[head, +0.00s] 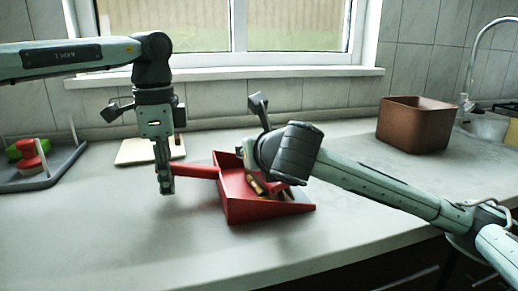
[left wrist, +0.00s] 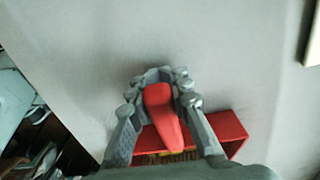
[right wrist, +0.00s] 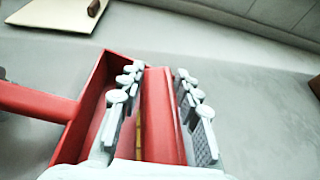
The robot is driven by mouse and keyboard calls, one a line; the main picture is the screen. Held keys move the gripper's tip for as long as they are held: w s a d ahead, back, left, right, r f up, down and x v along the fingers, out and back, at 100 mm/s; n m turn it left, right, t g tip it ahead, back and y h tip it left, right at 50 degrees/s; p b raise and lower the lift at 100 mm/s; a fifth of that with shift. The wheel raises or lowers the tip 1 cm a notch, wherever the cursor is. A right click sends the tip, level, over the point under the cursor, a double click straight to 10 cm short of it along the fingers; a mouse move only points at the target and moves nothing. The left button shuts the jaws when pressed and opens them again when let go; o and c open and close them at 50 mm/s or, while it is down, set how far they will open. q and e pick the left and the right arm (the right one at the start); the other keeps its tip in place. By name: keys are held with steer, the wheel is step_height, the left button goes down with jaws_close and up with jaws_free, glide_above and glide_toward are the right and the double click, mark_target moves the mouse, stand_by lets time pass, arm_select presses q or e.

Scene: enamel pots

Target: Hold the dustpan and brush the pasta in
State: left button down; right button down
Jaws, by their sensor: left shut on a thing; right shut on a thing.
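The red dustpan (head: 240,200) rests on the counter, its handle (head: 195,171) pointing left. My left gripper (head: 165,187) is shut on the handle; the red handle end (left wrist: 160,96) shows between its fingers in the left wrist view. My right gripper (right wrist: 158,95) is over the dustpan's tray, shut on a red bar (right wrist: 160,120) that looks like the brush. Tan bristles (left wrist: 172,157) show inside the pan in the left wrist view. My right arm hides part of the pan in the head view. I cannot make out any pasta for certain.
A brown square bin (head: 413,125) stands at the back right by the sink and tap. A grey tray (head: 62,172) with green and red things is at the far left. A pale board (head: 135,152) lies behind my left gripper. The counter in front is clear.

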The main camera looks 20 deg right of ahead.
arm_select(q)
steer(key=shift+s+d+r, duration=0.1)
steer(key=shift+s+d, duration=0.05)
steer(key=shift+d, duration=0.2)
arm_select(e)
steer(key=shift+s+a+f, duration=0.1)
steer(key=shift+a+f, duration=0.2)
steer(key=shift+f, duration=0.45)
arm_select(q)
steer(key=shift+w, duration=0.2)
arm_select(e)
steer(key=shift+d+r, duration=0.3)
steer(key=shift+r, duration=0.35)
steer(key=shift+d+r, duration=0.3)
steer(key=shift+r, duration=0.3)
arm_select(q)
steer(key=shift+a, duration=0.2)
arm_select(e)
steer(key=shift+d+r, duration=0.25)
steer(key=shift+r, duration=0.5)
steer(key=shift+d+r, duration=0.25)
steer(key=shift+r, duration=0.5)
arm_select(q)
steer(key=shift+f, duration=0.2)
steer(key=c, duration=1.3)
jaws_free()
